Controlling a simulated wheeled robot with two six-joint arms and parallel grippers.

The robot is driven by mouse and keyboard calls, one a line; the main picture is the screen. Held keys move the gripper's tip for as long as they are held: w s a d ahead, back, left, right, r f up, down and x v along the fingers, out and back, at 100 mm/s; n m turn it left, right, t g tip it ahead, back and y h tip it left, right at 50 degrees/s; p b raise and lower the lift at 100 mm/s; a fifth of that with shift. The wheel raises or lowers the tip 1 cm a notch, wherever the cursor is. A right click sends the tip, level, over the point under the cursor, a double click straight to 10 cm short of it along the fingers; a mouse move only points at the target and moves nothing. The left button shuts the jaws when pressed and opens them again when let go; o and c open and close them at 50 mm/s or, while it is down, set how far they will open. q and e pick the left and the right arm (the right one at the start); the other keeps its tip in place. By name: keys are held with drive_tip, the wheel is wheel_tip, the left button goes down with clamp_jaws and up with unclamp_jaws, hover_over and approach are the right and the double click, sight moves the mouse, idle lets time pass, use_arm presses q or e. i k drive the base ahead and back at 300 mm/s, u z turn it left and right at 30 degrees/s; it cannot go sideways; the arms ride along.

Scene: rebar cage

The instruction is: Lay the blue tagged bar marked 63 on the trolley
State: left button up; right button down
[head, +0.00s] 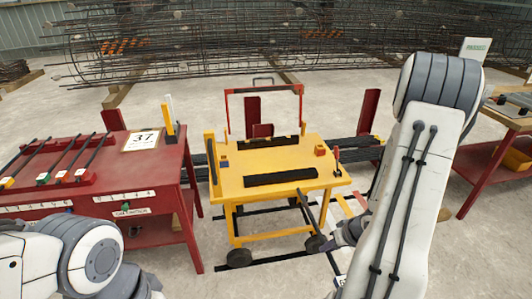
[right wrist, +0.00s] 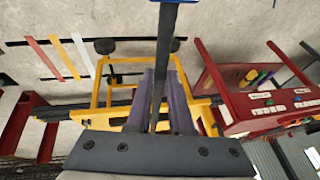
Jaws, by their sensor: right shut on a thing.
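My right gripper (head: 346,235) is shut on a thin dark bar (head: 319,231), in front of the trolley's right side. The bar slants in the head view, its far end near the trolley's front edge. In the right wrist view the bar (right wrist: 167,50) runs between the two fingers (right wrist: 160,85), with a bit of blue at the top edge. A small white tag shows near its lower end in the head view; its number cannot be read. The yellow trolley (head: 280,158) stands in the middle with two black strips on its top. My left gripper is out of view.
A red bench (head: 160,170) with several tagged bars and a sign reading 37 stands at left. Another red-framed table (head: 480,170) is at right. Dark bars lie on the floor behind the trolley. A rebar cage (head: 250,45) spans the back.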

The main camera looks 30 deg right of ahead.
sight(251, 157)
drive_tip(key=z, duration=0.05)
drive_tip(key=i, duration=1.75)
